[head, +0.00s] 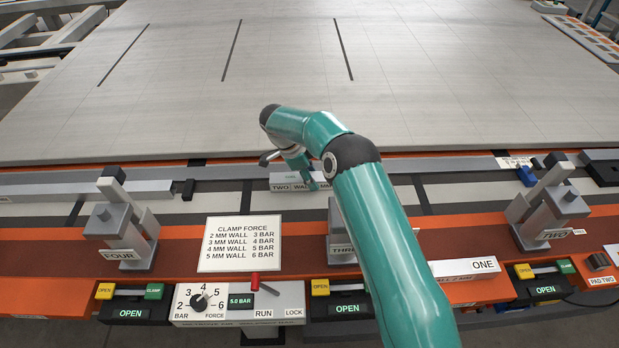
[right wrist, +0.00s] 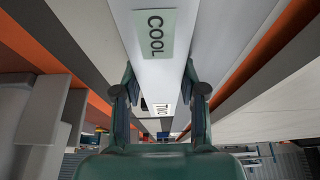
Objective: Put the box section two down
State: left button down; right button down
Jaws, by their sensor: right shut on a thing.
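Box section two (head: 283,187) is a short pale grey bar with a "TWO WALL" label on its front face. It lies level at the back of the jig, in front of the big grey panel. My right gripper (head: 305,168) reaches it from above, partly behind my green arm. In the right wrist view, the fingers of the gripper (right wrist: 160,95) press on both sides of the section (right wrist: 155,75), which carries a "COOL" tag and a "TWO" label. I cannot tell whether its underside touches the jig. My left gripper is out of view.
Clamps labelled FOUR (head: 122,232), THREE (head: 340,240) and another clamp (head: 548,212) stand along the orange rail. Section one (head: 465,267) lies front right. A long bar (head: 80,190) lies left.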

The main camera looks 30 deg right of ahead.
jog(key=c, duration=0.7)
grip_release()
jog(key=shift+o, duration=0.2)
jog(key=shift+r+p, duration=0.5)
jog(key=shift+p, duration=0.2)
jog(key=shift+r+p, duration=0.35)
jog(key=shift+p, duration=0.15)
jog(key=b+v, duration=0.2)
jog(key=v, duration=0.3)
jog(key=shift+w+a+f, duration=0.1)
jog(key=v, duration=0.6)
jog(key=shift+r, duration=0.35)
